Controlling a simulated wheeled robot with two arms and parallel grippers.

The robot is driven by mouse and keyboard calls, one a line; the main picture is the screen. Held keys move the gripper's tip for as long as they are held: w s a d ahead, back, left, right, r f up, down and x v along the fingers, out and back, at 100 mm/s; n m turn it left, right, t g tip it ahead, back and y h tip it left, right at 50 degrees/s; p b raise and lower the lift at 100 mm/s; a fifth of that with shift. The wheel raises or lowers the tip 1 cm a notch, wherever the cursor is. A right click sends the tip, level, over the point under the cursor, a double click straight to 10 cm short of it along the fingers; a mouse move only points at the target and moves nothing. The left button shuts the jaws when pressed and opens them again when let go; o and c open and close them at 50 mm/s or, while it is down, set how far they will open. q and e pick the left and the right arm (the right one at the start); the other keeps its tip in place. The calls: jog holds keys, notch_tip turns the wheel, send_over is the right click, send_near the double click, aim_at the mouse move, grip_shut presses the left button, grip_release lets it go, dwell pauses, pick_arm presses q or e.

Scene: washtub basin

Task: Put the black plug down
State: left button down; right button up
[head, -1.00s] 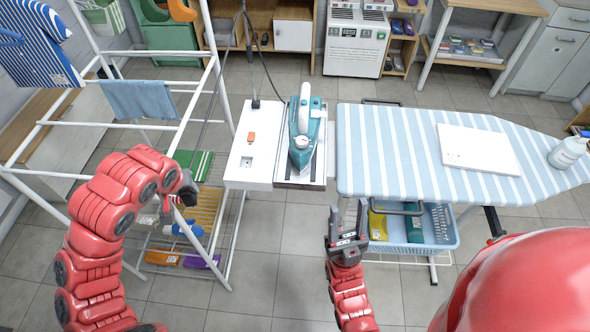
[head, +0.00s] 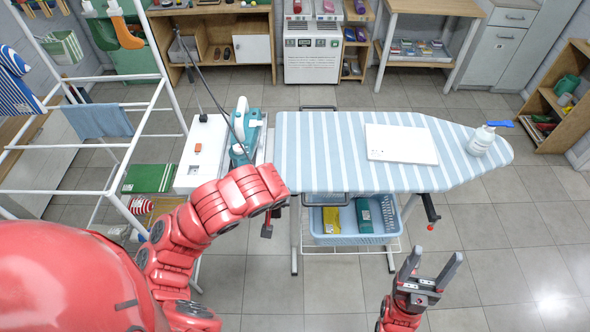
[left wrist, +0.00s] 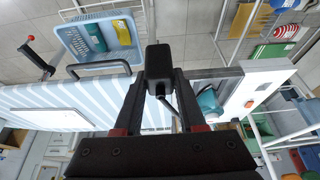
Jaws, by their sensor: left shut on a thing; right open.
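The black plug (left wrist: 158,72) is a dark block between the two fingers of my left gripper (left wrist: 160,92) in the left wrist view. A short dark piece, which looks like its cord, runs down from it between the fingers. In the head view my left gripper (head: 268,224) is small and dark, pointing down by the left end of the ironing board (head: 330,180); the plug cannot be made out there. My right gripper (head: 432,266) is open and empty over bare floor, right of the blue basket.
A white socket unit (head: 190,178) with a teal iron (head: 243,128) stands left of the board. Another black plug (head: 203,117) is at its top. A blue basket (head: 340,238) is below. Floor is clear in front.

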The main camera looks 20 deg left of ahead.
pick_arm(q)
jog(key=w+b, duration=0.2)
jog(key=w, duration=0.3)
jog(key=w+f+b, duration=0.1)
jog(key=w, duration=0.3)
jog(key=w+a+b, duration=0.1)
jog(key=w+b, duration=0.1)
jog(key=w, duration=0.3)
jog(key=shift+w+f+b, duration=0.3)
jog(key=shift+w+a, duration=0.15)
jog(key=shift+w, duration=0.4)
notch_tip(320, 180, down, 3)
jog(key=shift+w+f+p, duration=0.1)
jog(key=shift+p, duration=1.05)
jog(key=shift+f, duration=0.25)
